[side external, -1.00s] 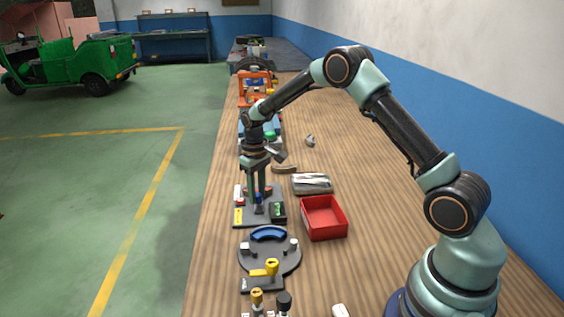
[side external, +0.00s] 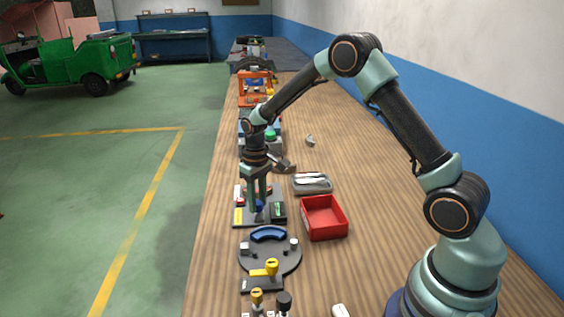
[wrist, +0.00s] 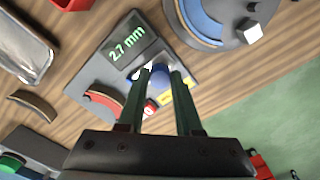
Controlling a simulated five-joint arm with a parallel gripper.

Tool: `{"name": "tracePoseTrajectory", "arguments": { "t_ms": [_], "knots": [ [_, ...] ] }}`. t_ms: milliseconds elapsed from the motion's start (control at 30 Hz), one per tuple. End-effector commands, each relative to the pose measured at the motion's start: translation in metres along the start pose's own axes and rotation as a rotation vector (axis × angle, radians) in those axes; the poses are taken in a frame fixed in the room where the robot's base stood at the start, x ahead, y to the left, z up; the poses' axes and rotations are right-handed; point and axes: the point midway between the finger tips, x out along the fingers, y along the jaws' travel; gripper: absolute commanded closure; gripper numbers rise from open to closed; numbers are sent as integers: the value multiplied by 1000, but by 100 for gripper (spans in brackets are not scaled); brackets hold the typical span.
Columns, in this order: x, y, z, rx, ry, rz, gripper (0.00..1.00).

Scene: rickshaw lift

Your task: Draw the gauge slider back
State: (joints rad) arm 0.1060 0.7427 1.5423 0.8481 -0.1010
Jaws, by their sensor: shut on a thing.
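The gauge is a dark plate (side external: 248,208) on the bench, with a yellow label at its near left in the side view. Its green-lit display (wrist: 126,44) reads 2.7 mm in the wrist view. The slider's blue knob (wrist: 160,76) stands on the plate beside the display. My gripper (wrist: 161,80) points down over the plate and is shut on the blue knob, one finger on each side. It also shows in the side view (side external: 259,207). The slider's track under the fingers is mostly hidden.
A red bin (side external: 324,217) stands just right of the gauge, with a grey tray (side external: 312,184) behind it. A round dark fixture with a blue arc (side external: 268,234) sits close in front. A curved brown piece (wrist: 32,105) lies nearby. The bench's right side is fairly clear.

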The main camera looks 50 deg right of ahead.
Motion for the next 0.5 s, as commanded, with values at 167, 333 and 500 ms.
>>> {"name": "tracePoseTrajectory", "arguments": {
  "t_ms": [167, 333, 500],
  "knots": [
    [-1, -5, 2, -9, -12, -1, 36],
    [0, -4, 2, -7, -10, -1, 36],
    [-1, -3, 2, -6, -9, -1, 36]
  ]
}}
